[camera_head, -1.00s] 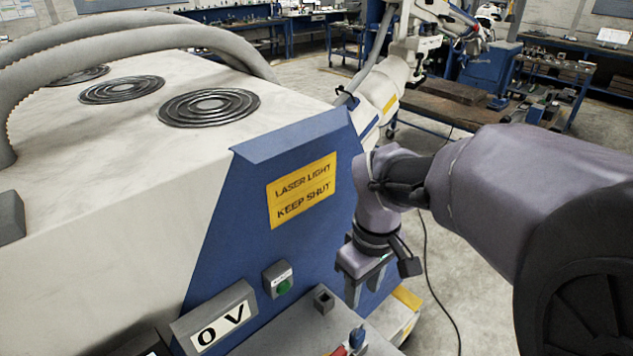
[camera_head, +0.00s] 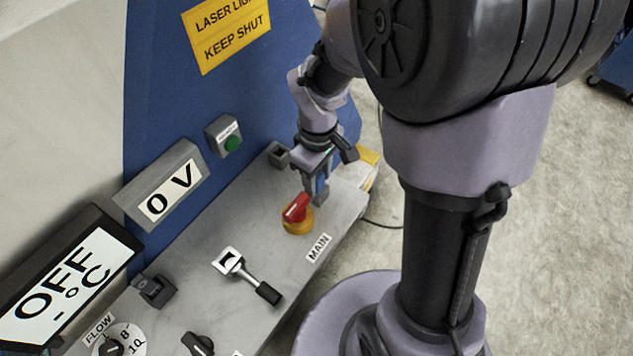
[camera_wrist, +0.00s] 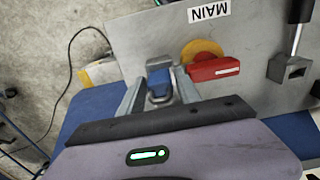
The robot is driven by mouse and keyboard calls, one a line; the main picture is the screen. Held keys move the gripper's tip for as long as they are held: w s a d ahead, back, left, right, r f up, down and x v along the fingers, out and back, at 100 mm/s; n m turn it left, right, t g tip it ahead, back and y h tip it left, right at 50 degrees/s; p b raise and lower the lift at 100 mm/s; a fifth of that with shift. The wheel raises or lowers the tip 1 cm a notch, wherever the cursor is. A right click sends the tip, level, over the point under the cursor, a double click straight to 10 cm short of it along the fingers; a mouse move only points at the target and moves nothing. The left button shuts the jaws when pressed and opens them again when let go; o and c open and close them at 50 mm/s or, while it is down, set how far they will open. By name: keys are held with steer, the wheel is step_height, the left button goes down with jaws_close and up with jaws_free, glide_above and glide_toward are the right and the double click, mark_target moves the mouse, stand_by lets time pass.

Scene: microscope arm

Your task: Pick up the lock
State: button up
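The lock (camera_wrist: 160,84) is a small blue padlock at the far end of the control panel, beside the red-and-yellow main switch (camera_head: 297,212). In the head view the lock (camera_head: 320,190) is partly hidden by my fingers. My gripper (camera_head: 315,180) points down over it. In the wrist view my gripper (camera_wrist: 159,92) has one finger on each side of the lock, with gaps showing between the fingers and the blue body. The fingers look open and do not clearly touch it. The red switch handle shows just right of the right finger.
The grey panel (camera_head: 200,300) carries a silver lever (camera_head: 250,275), knobs and an "OFF" display (camera_head: 70,285). A blue cabinet wall (camera_head: 160,90) rises close behind my gripper.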

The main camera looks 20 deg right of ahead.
steer(key=shift+r, duration=0.15)
steer(key=shift+c, duration=0.4)
jaws_close()
